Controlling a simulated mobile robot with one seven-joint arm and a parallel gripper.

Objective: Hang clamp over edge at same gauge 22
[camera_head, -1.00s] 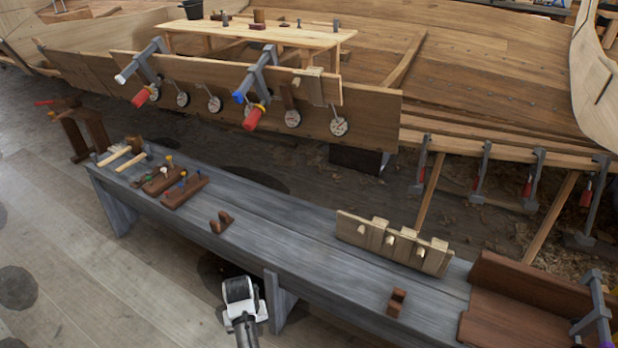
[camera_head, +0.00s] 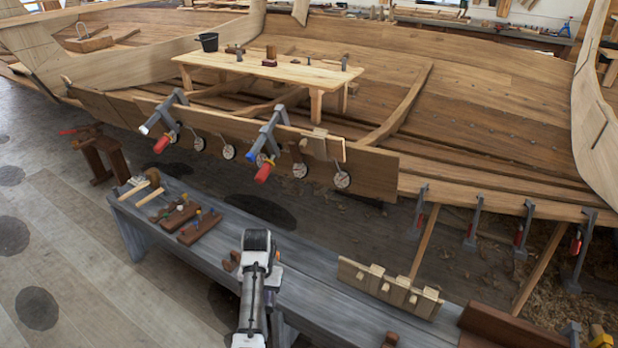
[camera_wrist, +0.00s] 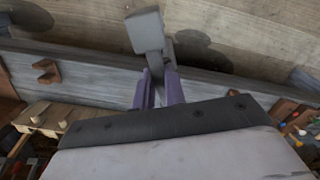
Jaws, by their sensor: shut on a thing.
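In the wrist view my gripper (camera_wrist: 157,88) has its two purple fingers closed on a grey metal clamp (camera_wrist: 145,32), whose block-like end sticks out beyond them. In the head view my gripper and the held clamp are hidden behind my wrist, which is over the bench. Several round gauges (camera_head: 229,152) sit in a row along the hull plank (camera_head: 372,172); their numbers are too small to read. Two grey clamps, one at left (camera_head: 168,118) and one at middle (camera_head: 267,138), hang over the plank's upper edge. A wooden peg clamp (camera_head: 319,145) sits at its right end.
The grey bench (camera_head: 325,297) runs in front of the hull. It carries brown peg blocks (camera_head: 200,228), a mallet (camera_head: 151,180) and a rack of wooden pegs (camera_head: 390,288). A light table (camera_head: 270,67) stands inside the hull. More clamps (camera_head: 474,222) hang at right.

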